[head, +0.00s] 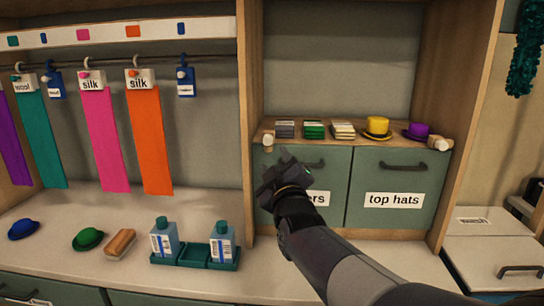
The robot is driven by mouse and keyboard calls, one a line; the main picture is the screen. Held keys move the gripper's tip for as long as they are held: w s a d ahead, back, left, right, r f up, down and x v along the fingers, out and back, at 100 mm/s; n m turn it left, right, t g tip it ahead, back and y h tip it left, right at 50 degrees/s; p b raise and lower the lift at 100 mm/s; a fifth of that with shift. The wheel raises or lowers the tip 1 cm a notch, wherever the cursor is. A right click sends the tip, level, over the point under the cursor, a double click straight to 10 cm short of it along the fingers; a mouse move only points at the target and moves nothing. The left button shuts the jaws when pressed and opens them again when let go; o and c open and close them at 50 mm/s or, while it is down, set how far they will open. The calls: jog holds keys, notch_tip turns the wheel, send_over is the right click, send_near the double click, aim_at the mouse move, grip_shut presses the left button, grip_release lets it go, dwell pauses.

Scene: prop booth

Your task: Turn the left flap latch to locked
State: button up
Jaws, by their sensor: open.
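The left flap (330,172) is a green panel with a dark handle, and its label is partly hidden by my arm, with only "ers" showing. A small pale knob-like latch (268,141) sits at the flap's upper left corner, on the wooden edge. My gripper (278,160) is open and empty, just below and slightly right of this latch, in front of the flap. I cannot tell whether it touches the latch or which way the latch is turned. A similar pale latch (440,144) sits at the upper right of the right flap (398,178), labelled "top hats".
At left, fabrics hang from a rail (120,60). Below, two bottles in a green tray (195,256), a brush (120,243) and hats stand on the counter.

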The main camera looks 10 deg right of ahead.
aim_at(268, 141)
jog(key=shift+s+f, duration=0.2)
jog(key=shift+s, duration=0.7)
jog(key=w, duration=0.3)
jog(key=w+r, duration=0.1)
jog(key=w, duration=0.3)
jog(key=w+r+p, duration=0.1)
jog(key=w, duration=0.2)
jog(key=shift+w+d, duration=0.15)
jog(key=shift+w, duration=0.2)
jog(key=shift+s, duration=0.1)
